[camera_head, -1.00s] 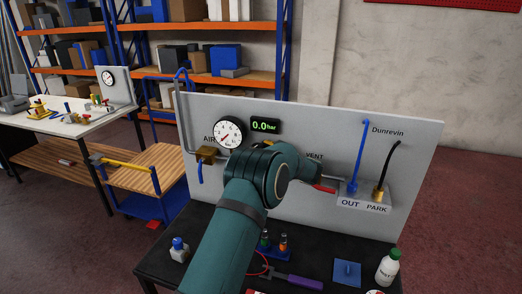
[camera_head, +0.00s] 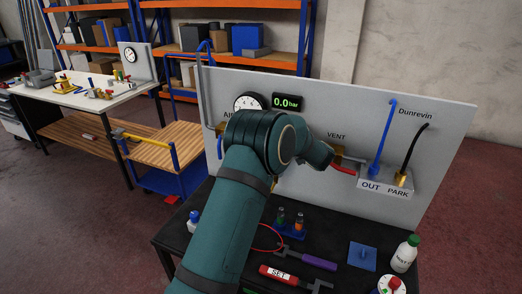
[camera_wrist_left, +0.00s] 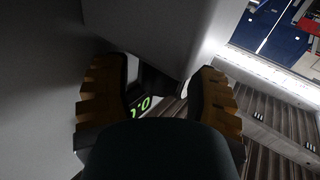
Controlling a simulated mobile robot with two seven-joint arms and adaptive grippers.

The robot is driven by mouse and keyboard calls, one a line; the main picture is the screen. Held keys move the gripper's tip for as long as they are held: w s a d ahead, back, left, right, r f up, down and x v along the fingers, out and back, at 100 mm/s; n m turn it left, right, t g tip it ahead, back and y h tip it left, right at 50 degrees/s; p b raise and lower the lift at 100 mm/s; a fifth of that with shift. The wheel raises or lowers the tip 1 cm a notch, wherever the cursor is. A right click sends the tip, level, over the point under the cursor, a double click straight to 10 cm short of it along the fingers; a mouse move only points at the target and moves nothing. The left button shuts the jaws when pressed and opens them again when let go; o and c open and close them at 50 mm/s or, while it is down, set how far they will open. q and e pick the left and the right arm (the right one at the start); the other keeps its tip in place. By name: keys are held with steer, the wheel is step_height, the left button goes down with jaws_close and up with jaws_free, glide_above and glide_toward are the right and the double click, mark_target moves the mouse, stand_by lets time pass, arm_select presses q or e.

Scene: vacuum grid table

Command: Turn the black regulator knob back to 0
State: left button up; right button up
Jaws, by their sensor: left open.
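The black regulator knob cannot be made out in the head view; my arm covers the panel below the display. The white round gauge (camera_head: 250,101) is partly covered by my arm. The green display (camera_head: 287,102) reads 0.0 bar. My right gripper is not in view.
The grey panel (camera_head: 440,140) carries a VENT valve with a red lever (camera_head: 342,170) and an OUT/PARK block (camera_head: 384,187).

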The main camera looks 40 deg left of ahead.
arm_select(q)
steer(key=m+t+h+b, duration=0.1)
steer(key=t, duration=0.1)
steer(key=m+t+h+b, duration=0.2)
steer(key=m+t, duration=0.1)
steer(key=shift+s+a+f+t+h, duration=0.15)
steer(key=shift+s+a+t+h, duration=0.15)
steer(key=shift+s+m+t+h+b, duration=0.1)
steer(key=shift+m+t+h+b, duration=0.9)
steer(key=shift+m+h, duration=0.15)
steer(key=shift+a+m+t+h, duration=0.15)
steer(key=shift+m+t+h, duration=0.65)
steer(key=shift+h, duration=0.45)
steer(key=shift+r+m+h, duration=0.2)
steer(key=shift+m+h, duration=0.35)
steer(key=shift+h, duration=0.15)
steer(key=shift+a+m+t+h+p, duration=0.1)
steer(key=shift+m+t+h+p, duration=0.7)
steer(key=shift+h, duration=0.6)
steer(key=shift+s+m+h, duration=0.25)
steer(key=shift+m+h, duration=0.05)
steer(key=s+d+b, duration=0.1)
steer(key=s+d, duration=0.1)
steer(key=s, duration=1.1)
steer(key=shift+d+b, duration=0.3)
steer(key=shift+d, duration=0.1)
